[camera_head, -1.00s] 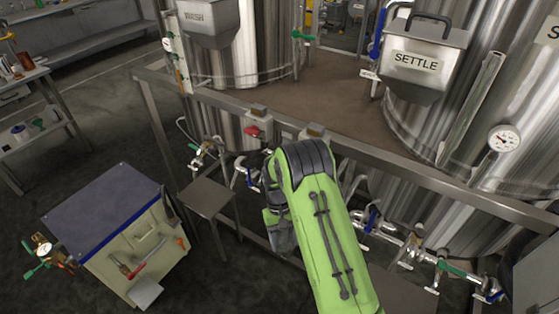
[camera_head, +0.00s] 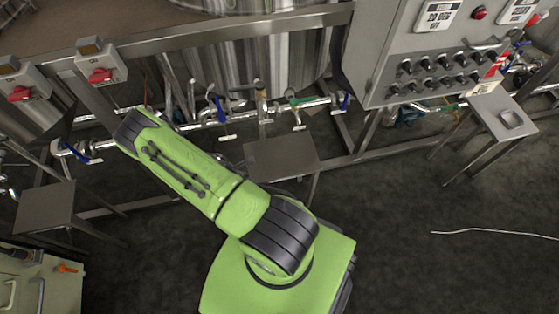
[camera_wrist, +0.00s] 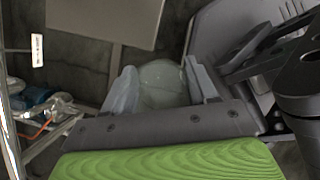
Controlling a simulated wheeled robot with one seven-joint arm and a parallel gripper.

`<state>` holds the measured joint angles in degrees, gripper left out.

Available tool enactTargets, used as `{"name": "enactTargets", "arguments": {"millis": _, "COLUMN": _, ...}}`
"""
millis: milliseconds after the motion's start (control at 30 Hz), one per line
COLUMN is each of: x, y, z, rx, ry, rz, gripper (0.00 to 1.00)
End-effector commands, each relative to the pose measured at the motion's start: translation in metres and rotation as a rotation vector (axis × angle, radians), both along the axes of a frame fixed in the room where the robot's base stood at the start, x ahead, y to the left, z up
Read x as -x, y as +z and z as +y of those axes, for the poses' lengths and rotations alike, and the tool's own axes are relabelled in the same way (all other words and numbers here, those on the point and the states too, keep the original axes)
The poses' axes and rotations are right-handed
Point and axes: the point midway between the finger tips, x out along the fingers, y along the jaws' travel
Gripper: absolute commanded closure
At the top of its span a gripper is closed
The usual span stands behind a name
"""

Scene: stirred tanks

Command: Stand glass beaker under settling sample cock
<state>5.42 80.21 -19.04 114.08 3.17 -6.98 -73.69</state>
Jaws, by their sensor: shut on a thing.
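A clear glass beaker (camera_wrist: 163,84) sits between the two fingers of my gripper (camera_wrist: 164,92) in the wrist view. The fingers are closed against its sides. In the head view my gripper and the beaker are hidden behind my green arm. A steel pipe run (camera_head: 238,112) crosses below the tank, with blue valve handles and a green valve handle (camera_head: 294,102). A small upright tan fitting (camera_head: 262,100) is on it; I cannot tell whether it is the sample cock. A bare steel stand (camera_head: 280,158) is below this fitting.
A control panel (camera_head: 440,60) hangs at the upper right. Another small stand (camera_head: 490,112) is below it, and a low stand (camera_head: 45,207) is at left. A thin hose (camera_head: 490,232) lies on the otherwise clear floor (camera_head: 410,240) at right.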

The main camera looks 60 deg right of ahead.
Motion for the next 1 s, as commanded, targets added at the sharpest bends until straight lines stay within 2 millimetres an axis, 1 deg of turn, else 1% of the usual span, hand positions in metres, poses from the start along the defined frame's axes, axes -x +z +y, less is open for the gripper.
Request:
{"name": "enactTargets", "arguments": {"millis": 33, "x": 0.009, "y": -0.008, "z": -0.007, "rx": 0.001, "ry": 0.045, "rz": 0.002, "gripper": 0.73}}
{"name": "enactTargets", "arguments": {"millis": 167, "x": 0.016, "y": -0.011, "z": -0.019, "rx": 0.000, "ry": 0.113, "rz": -0.004, "gripper": 0.73}}
{"name": "enactTargets", "arguments": {"millis": 233, "x": 0.021, "y": -0.011, "z": -0.034, "rx": 0.002, "ry": 0.115, "rz": -0.005, "gripper": 0.73}}
{"name": "enactTargets", "arguments": {"millis": 600, "x": 0.058, "y": -0.011, "z": -0.142, "rx": 0.002, "ry": 0.113, "rz": -0.008, "gripper": 0.73}}
{"name": "enactTargets", "arguments": {"millis": 700, "x": 0.064, "y": -0.011, "z": -0.163, "rx": 0.001, "ry": 0.116, "rz": -0.008, "gripper": 0.73}}
{"name": "enactTargets", "arguments": {"millis": 867, "x": 0.070, "y": -0.010, "z": -0.180, "rx": 0.000, "ry": 0.119, "rz": -0.007, "gripper": 0.73}}
{"name": "enactTargets", "arguments": {"millis": 900, "x": 0.072, "y": -0.010, "z": -0.186, "rx": 0.001, "ry": 0.117, "rz": -0.006, "gripper": 0.73}}
{"name": "enactTargets", "arguments": {"millis": 1000, "x": 0.072, "y": -0.036, "z": -0.184, "rx": -0.004, "ry": 0.121, "rz": -0.004, "gripper": 0.73}}
